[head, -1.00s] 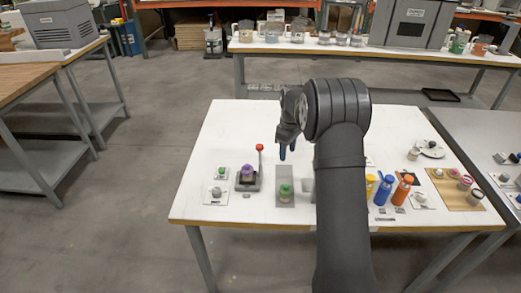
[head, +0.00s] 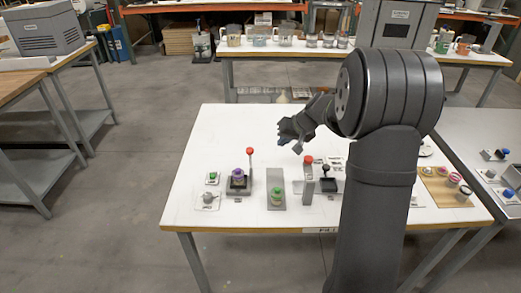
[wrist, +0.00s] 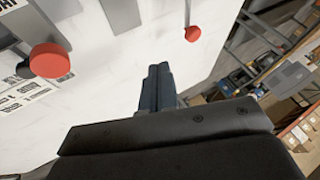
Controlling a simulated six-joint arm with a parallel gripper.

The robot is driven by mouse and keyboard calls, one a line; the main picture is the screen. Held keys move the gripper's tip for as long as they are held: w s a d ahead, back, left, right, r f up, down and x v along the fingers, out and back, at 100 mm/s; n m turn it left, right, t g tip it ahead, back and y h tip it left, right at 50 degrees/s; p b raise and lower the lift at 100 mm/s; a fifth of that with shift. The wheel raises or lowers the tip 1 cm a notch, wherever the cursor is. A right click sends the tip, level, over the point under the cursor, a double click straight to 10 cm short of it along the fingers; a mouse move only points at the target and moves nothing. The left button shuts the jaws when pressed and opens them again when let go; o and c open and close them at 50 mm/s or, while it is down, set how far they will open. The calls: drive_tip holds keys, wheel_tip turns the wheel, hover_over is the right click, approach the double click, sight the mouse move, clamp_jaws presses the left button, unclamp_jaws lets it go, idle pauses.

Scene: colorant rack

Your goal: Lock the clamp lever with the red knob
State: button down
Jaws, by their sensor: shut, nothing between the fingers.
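An upright lever with a red knob (head: 250,151) rises from a dark clamp fixture (head: 238,188), which holds a purple-capped jar (head: 238,174). A second red knob (head: 308,160) tops a grey post to the right. Two red knobs show in the wrist view, a near one (wrist: 50,61) at left and a smaller one (wrist: 193,33) at upper right; which is which I cannot tell for sure.
A black-knobbed device (head: 325,168) is right of the post. Small items sit at the left of the white table (head: 215,140). My arm hides part of the table's right side.

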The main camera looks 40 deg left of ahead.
sight(250, 158)
drive_tip(key=shift+w+d+r+m, duration=0.1)
drive_tip(key=shift+d+r+m, duration=0.2)
drive_tip(key=shift+r+m, duration=0.2)
drive_tip(key=shift+f, duration=0.1)
drive_tip(key=s+a+f, duration=0.2)
drive_tip(key=a+f, duration=0.6)
drive_tip(key=a, duration=0.1)
drive_tip(key=shift+s, duration=0.3)
